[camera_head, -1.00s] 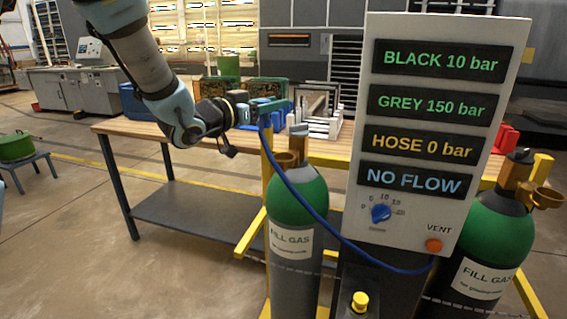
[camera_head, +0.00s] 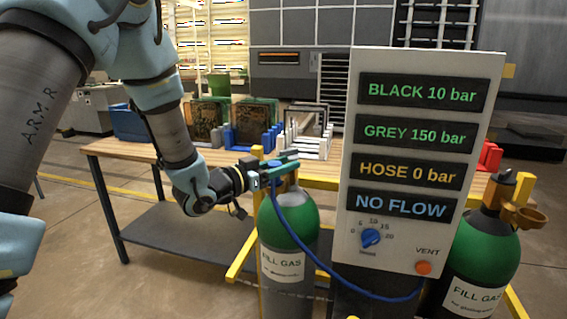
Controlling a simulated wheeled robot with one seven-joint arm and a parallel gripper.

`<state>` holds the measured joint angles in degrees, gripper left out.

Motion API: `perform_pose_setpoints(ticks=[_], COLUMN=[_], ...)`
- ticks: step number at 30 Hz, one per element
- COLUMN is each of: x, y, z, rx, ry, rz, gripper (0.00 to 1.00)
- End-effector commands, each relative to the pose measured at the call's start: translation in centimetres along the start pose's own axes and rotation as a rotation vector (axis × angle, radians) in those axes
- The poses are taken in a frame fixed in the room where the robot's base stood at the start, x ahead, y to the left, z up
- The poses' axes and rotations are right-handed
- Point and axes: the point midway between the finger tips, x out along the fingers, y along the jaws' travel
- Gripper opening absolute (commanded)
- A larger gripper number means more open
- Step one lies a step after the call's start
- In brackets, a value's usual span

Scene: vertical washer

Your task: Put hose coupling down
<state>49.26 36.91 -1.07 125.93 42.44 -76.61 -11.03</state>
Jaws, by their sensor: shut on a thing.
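My gripper (camera_head: 278,172) is in the middle of the head view, just above the green top of the left gas cylinder (camera_head: 289,222). It is shut on the end of the blue hose, at the hose coupling (camera_head: 272,182). The coupling itself is small and mostly hidden by the gripper. The blue hose (camera_head: 312,256) hangs from the gripper and curves down to the lower right of the panel. I cannot tell whether the coupling touches the cylinder top.
The grey panel (camera_head: 348,225) reads hose 0 bar and no flow, with a blue knob (camera_head: 371,237) and an orange vent button (camera_head: 424,268). A second gas cylinder (camera_head: 478,240) stands at right. Behind is a wooden workbench (camera_head: 130,149) with racks.

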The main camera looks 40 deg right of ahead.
Motion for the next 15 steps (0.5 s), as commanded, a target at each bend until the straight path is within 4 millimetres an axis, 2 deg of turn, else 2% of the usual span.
perform_pose_setpoints(ticks=[7, 8, 15], x=[0.01, 0.01, 0.01], y=[-0.03, -0.02, -0.03], z=[0.27, 0.28, 0.25], rx=[0.002, 0.002, 0.001], ry=[0.001, 0.001, 0.001], rz=[-0.001, -0.001, -0.001], gripper=[0.00, 0.43, 0.70])
